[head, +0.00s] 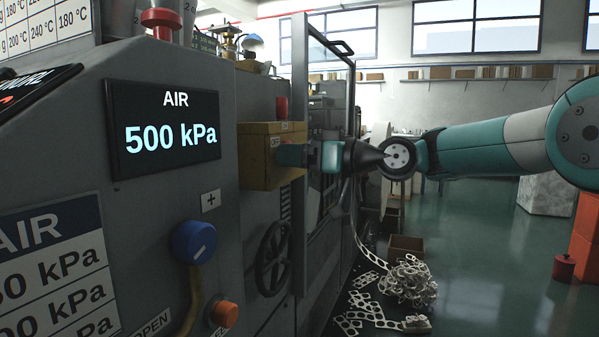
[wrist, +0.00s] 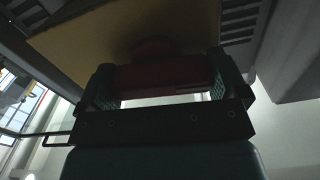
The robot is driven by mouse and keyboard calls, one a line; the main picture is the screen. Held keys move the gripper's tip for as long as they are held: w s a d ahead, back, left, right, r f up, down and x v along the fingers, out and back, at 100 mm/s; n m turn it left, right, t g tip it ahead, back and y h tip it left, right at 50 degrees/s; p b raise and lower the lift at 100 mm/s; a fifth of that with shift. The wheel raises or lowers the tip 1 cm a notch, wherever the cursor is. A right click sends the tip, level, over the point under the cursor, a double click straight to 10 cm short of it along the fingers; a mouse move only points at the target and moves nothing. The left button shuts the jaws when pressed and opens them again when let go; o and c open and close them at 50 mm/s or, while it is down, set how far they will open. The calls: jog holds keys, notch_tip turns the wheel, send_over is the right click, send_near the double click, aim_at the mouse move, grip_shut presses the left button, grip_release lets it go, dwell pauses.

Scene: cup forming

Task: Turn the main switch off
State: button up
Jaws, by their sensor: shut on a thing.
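The main switch is a yellow box (head: 258,165) on the machine's side in the head view, with small OFF and ON markings near its right edge. Its yellow face (wrist: 120,30) fills the upper part of the wrist view. My gripper (head: 291,155) is at the face of the box. In the wrist view the two fingers of my gripper (wrist: 163,80) stand on either side of a dark red switch handle (wrist: 165,72), shut on it. The handle lies crosswise between the fingers there. In the head view the gripper hides the handle, so its exact setting cannot be told.
A display (head: 165,130) reads AIR 500 kPa. Below are a blue knob (head: 195,242), an orange button (head: 224,314) and a handwheel (head: 273,258). A framed machine door (head: 300,90) stands close behind my gripper.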

jog(key=shift+f+n+b, duration=0.2)
jog(key=shift+n+b, duration=0.3)
jog(key=shift+r, duration=0.1)
jog(key=o, duration=0.6)
jog(key=v, duration=1.7)
jog(key=shift+d+b, duration=0.25)
jog(key=shift+b, duration=0.05)
jog(key=shift+s+r, duration=0.1)
